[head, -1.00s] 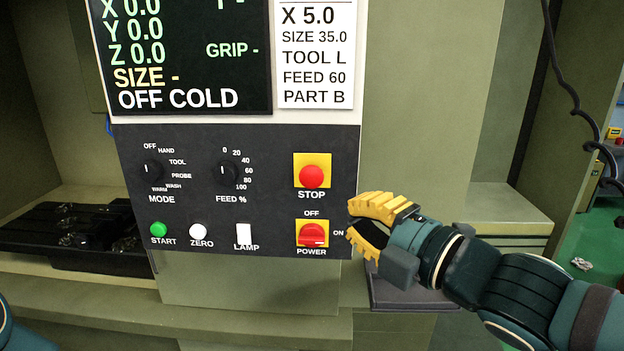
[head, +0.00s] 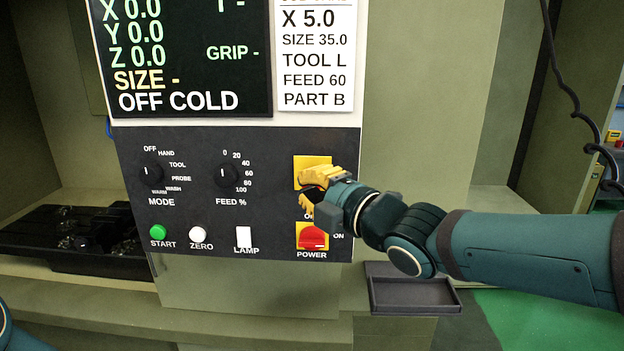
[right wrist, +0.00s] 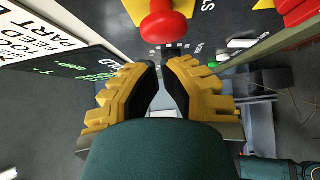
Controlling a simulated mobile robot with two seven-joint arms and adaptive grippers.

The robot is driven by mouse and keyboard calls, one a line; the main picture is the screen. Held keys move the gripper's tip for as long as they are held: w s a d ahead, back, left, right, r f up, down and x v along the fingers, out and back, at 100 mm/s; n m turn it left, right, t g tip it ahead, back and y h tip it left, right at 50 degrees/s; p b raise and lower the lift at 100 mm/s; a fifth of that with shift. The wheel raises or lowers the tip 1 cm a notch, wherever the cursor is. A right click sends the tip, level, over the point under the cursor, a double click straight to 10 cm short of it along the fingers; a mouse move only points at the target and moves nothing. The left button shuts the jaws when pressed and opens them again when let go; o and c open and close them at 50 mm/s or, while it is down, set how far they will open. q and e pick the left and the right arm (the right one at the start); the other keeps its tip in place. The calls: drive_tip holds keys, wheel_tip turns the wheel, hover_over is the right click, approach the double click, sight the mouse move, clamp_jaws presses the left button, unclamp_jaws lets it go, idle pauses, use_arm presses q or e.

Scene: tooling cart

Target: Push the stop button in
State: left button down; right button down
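The red stop button (right wrist: 164,24) stands on its yellow plate (head: 300,168) in the panel's right part. In the head view my right gripper covers the button and only part of the plate shows. My right gripper (head: 304,190) is in front of the button. In the right wrist view the right gripper (right wrist: 161,66) has a narrow gap between its yellow fingertips and nothing in it. The red cap is just beyond the tips, and I see no clear contact. My left gripper is not in view.
The red power switch (head: 312,237) is close below the right gripper. The green start button (head: 158,232), white zero button (head: 198,230), lamp switch (head: 243,237) and two dials are on the panel's left. A grey tray (head: 415,296) lies below right.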

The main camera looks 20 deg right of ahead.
drive_tip(key=shift+w+d, duration=0.25)
drive_tip(key=shift+w, duration=0.4)
drive_tip(key=shift+w+d+b, duration=0.35)
drive_tip(key=shift+w, duration=0.5)
